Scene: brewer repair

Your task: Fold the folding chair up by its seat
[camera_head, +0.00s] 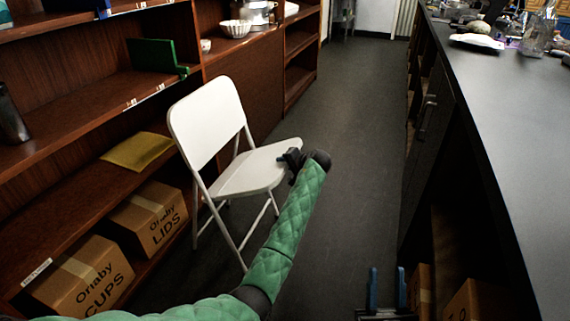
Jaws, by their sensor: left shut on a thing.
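A white folding chair (206,124) stands unfolded on the dark floor, left of the picture's middle, with its back against the shelf side. Its seat (249,172) lies about level and points to the right. My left arm, in a green quilted sleeve, reaches up from the bottom. My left gripper (291,157) is shut on the seat at its front right edge; its fingertips are small and partly hidden. My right gripper (387,290) is at the bottom right, low and away from the chair. Its two fingers stand apart with nothing between them.
Wooden shelves (75,101) fill the left, with cardboard boxes (148,217) on the bottom level close to the chair. A dark counter (514,120) runs along the right, with boxes beneath it. The aisle floor (349,120) behind the chair is clear.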

